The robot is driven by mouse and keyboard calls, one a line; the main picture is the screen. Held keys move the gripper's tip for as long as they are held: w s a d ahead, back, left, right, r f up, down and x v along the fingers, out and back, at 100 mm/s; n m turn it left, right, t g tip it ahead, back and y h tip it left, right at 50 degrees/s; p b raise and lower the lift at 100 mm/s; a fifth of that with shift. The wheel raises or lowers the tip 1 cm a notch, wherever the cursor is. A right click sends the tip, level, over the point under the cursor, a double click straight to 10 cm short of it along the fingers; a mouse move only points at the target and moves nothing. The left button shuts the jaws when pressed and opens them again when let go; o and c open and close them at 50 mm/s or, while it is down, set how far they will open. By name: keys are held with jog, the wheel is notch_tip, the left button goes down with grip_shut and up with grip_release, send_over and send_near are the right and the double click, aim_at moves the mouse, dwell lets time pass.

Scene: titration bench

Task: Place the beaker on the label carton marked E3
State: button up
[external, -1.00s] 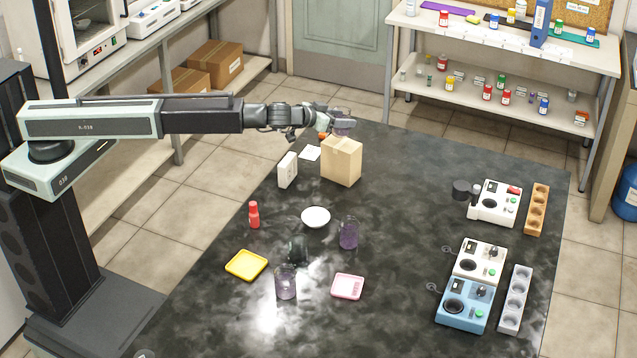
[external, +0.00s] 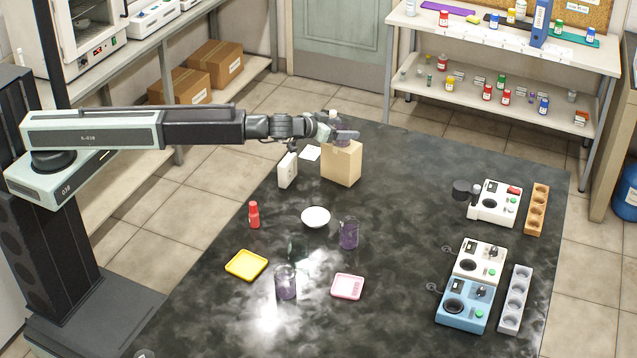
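The tan carton (external: 341,165) stands at the back of the dark bench; no E3 mark is readable on the faces I see. My gripper (external: 345,134) is right above the carton's top, with its fingers around a clear beaker (external: 340,142) holding purplish content. The beaker looks upright, its lower part at the carton's top; whether it touches I cannot tell. The fingers hide part of it. Two other glass vessels with purple content stand on the bench, one near the middle (external: 348,234) and one nearer the front (external: 285,283).
A white box (external: 288,170) stands left of the carton. A white bowl (external: 316,217), red bottle (external: 254,214), yellow tray (external: 247,265) and pink tray (external: 348,287) lie nearer. Instruments (external: 495,203) and racks (external: 537,209) line the right side. The bench right of the carton is clear.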

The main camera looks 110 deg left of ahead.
jog(key=shift+s+d+r+p, duration=0.1)
jog(key=shift+d+r+p, duration=0.1)
jog(key=shift+r+p, duration=0.1)
jog(key=p+v, duration=0.4)
jog(key=v, duration=0.7)
jog(key=shift+d, duration=0.25)
